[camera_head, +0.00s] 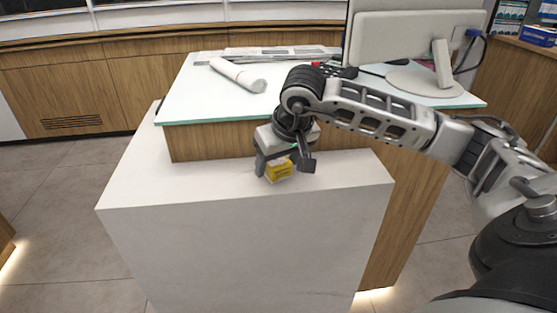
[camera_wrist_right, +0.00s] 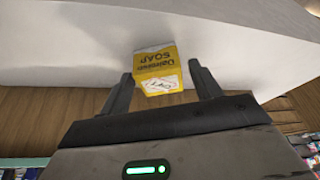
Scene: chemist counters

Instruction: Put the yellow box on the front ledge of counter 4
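The yellow box (camera_head: 280,171), printed as soap, stands on the white front ledge (camera_head: 240,195) of the counter, below my right gripper. It also shows in the right wrist view (camera_wrist_right: 158,77), just beyond and between the fingertips. My right gripper (camera_head: 285,166) points down over the ledge with its fingers spread on either side of the box. In the right wrist view there is a clear gap between the box and the right-hand finger, and the left-hand finger is close to the box's edge. My left gripper is not in view.
A raised glass-topped desk (camera_head: 205,98) stands behind the ledge. It bears a white rolled item (camera_head: 237,75), papers, and a monitor (camera_head: 415,40). The ledge is clear to the left and right of the box. Wooden cabinets (camera_head: 60,92) line the back.

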